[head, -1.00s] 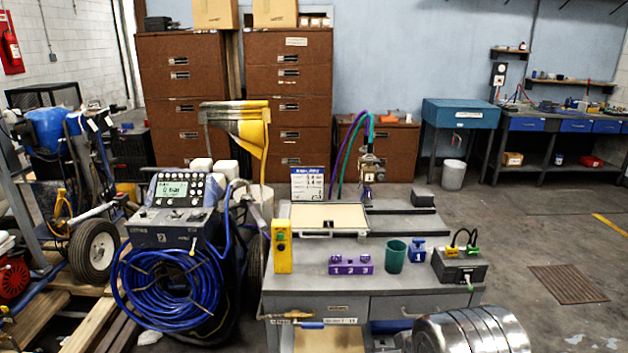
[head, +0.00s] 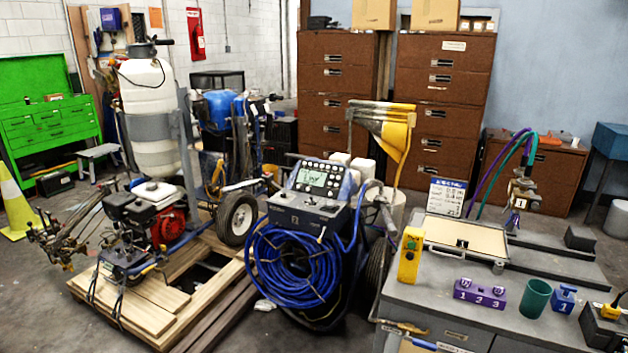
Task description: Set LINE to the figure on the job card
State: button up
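The line striper (head: 300,222) stands left of the workbench, with a coil of blue hose (head: 292,268) on its front. Its tilted control panel has a small lit display (head: 308,177) with several round buttons around it. The display's characters are too small to read surely. A white card with a blue heading, which looks like the job card (head: 446,198), stands upright at the back left of the bench. Its figures are too small to read. My gripper is not in view.
The grey workbench (head: 455,300) holds a yellow switch box (head: 410,256), a purple numbered block (head: 480,293), a green cup (head: 535,298) and a shallow tray (head: 428,249). A wooden pallet (head: 150,312) bearing an engine lies left of the striper. Dark floor shows at far left.

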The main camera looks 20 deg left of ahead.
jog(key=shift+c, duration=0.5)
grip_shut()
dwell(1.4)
